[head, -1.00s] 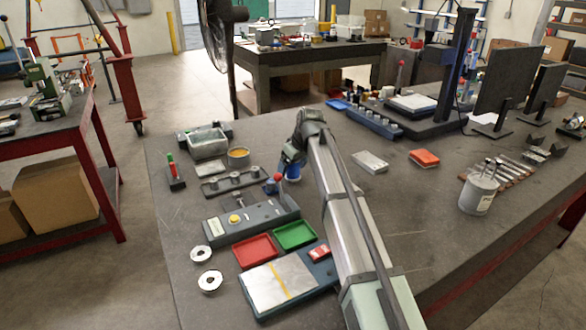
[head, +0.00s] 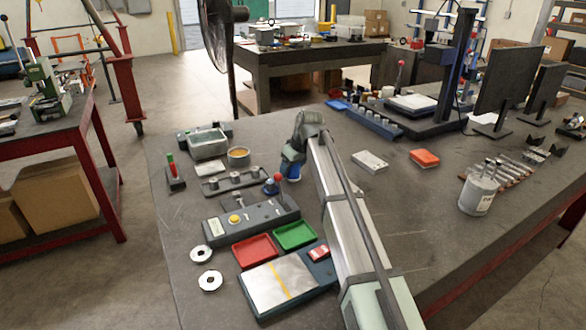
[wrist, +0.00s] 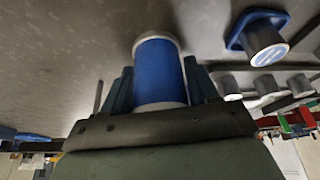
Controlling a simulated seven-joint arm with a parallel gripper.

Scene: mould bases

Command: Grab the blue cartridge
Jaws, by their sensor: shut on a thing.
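The blue cartridge (wrist: 159,75) is a blue cylinder with pale end bands. In the wrist view it sits between the two fingers of my gripper (wrist: 162,88), which is shut on it. In the head view the cartridge (head: 291,173) shows as a small blue patch below my gripper (head: 292,165), near the middle of the bench. The arm hides part of it there. I cannot tell whether the cartridge touches the bench.
A red tray (head: 255,251) and a green tray (head: 294,235) lie nearer.

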